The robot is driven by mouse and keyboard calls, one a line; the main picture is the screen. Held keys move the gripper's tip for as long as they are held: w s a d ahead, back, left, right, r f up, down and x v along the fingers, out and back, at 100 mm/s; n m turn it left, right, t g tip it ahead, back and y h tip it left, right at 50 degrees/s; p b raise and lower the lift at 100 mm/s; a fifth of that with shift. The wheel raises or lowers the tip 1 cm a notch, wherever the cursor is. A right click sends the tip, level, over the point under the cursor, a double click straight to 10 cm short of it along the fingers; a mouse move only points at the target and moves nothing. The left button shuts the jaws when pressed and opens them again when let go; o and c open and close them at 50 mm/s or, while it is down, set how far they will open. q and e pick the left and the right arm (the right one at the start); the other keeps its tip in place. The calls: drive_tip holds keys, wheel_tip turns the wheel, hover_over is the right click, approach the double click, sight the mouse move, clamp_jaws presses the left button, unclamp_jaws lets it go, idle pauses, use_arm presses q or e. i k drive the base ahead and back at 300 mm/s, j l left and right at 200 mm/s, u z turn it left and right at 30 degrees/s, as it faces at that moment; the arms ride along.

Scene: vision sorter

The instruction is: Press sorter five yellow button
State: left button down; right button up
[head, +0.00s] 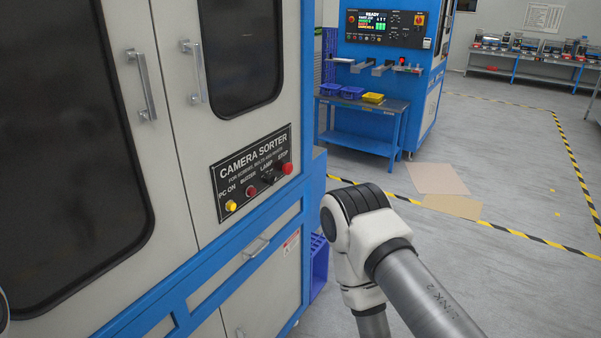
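A yellow button (231,206) labelled PC ON sits at the left end of the black CAMERA SORTER panel (257,163) on the front of a blue and white cabinet (185,215). A dark red buzzer button (251,191), a dark lamp switch (268,178) and a red stop button (288,168) sit to its right. Nothing touches the yellow button. One of my arms stands at the lower right, apart from the panel. Neither gripper shows. I cannot read a sorter number on this cabinet.
Behind, another blue machine (388,25) has a small blue table (363,123) with blue and yellow trays. Cardboard sheets (437,179) lie on the floor. Open floor lies at the right.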

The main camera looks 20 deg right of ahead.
sight(231, 205)
drive_tip(key=i+l, duration=0.15)
drive_tip(key=l, duration=0.3)
drive_tip(key=i+l, duration=0.1)
drive_tip(key=l, duration=0.35)
drive_tip(key=i+l, duration=0.15)
drive_tip(key=l, duration=0.3)
drive_tip(key=i+l, duration=0.1)
drive_tip(key=l, duration=0.35)
